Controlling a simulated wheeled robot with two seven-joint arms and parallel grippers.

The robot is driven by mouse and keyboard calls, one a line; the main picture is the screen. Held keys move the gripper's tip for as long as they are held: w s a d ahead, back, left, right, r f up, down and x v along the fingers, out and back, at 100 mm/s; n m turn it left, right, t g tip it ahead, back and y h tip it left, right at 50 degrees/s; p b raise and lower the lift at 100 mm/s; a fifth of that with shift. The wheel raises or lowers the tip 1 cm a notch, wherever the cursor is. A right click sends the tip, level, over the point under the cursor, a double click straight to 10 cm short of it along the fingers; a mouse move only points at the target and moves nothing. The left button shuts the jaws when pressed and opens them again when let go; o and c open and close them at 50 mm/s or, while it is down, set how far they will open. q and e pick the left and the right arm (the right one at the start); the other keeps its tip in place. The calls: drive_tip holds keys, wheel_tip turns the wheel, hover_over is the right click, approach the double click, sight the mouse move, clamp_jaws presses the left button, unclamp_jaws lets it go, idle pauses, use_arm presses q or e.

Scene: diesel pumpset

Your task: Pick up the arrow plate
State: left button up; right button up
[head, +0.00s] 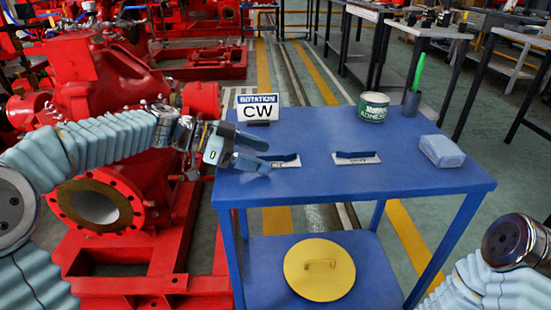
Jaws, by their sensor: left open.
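A blue trolley table (320,182) stands in front of me. Two small flat white plates lie on it, each with a dark blue piece on top and lettering too small to read. The left plate (279,163) is partly hidden behind my left gripper; the right plate (357,158) is in full view. I cannot tell for sure which one is the arrow plate. My left gripper (258,153) is open and empty, over the table's left edge, right beside the left plate. I cannot tell whether it touches it. My right gripper is out of view.
A "ROTATION CW" sign (258,108) stands at the table's back left. An adhesive tin (373,107), a cup with a green-handled tool (413,95) and a folded blue cloth (441,151) are on the right. A yellow disc (320,275) lies on the lower shelf. Red pump machinery (100,170) is left.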

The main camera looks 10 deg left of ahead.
use_arm(q)
drive_tip(key=c, duration=1.2)
drive_tip(key=shift+o, duration=0.2)
drive_tip(key=shift+r, duration=0.15)
wheel_tip(320, 180, up, 10)
drive_tip(key=p, duration=0.1)
